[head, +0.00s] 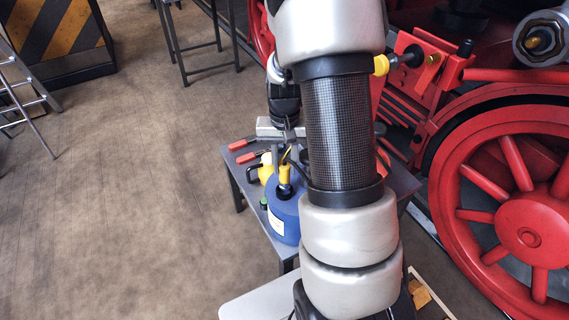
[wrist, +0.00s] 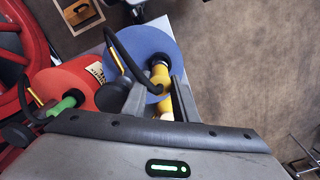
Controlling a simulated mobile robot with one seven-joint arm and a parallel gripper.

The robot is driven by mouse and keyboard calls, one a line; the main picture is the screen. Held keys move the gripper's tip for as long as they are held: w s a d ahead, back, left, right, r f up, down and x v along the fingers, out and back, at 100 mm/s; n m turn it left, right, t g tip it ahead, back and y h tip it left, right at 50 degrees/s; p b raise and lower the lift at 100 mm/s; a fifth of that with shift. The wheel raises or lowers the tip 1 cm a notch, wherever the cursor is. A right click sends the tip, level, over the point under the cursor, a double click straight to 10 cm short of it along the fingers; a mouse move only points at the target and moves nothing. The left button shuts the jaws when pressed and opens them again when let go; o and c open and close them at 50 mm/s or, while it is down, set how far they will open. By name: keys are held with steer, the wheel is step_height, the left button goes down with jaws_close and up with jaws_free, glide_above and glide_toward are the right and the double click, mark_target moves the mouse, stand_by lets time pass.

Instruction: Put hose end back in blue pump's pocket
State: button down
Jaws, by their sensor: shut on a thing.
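The blue pump (head: 286,215) is a round blue can with a white label on the small table. It shows from above in the wrist view (wrist: 172,47), with a black neck. A yellow grip (head: 285,174) stands over that neck and shows between my fingertips in the wrist view (wrist: 158,77). My gripper (wrist: 157,84) points down over the pump, its fingers apart around the grip, apparently shut on it. A black hose (wrist: 123,47) loops left of the fingers, beside a thin brass-coloured tube (wrist: 115,61). I cannot see whether the hose end is in the pocket.
A red pump (wrist: 68,82) with a green grip stands close to the blue one. Red-handled tools (head: 242,144) and a yellow jug (head: 266,169) are on the table. Red locomotive wheels (head: 525,228) rise at the right.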

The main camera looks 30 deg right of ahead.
steer(key=shift+f+b, duration=0.35)
steer(key=shift+f, duration=0.2)
steer(key=shift+f+b, duration=0.8)
steer(key=shift+f, duration=0.3)
steer(key=shift+f, duration=0.25)
steer(key=c, duration=1.3)
jaws_free()
steer(key=shift+c, duration=0.2)
steer(key=shift+r, duration=0.1)
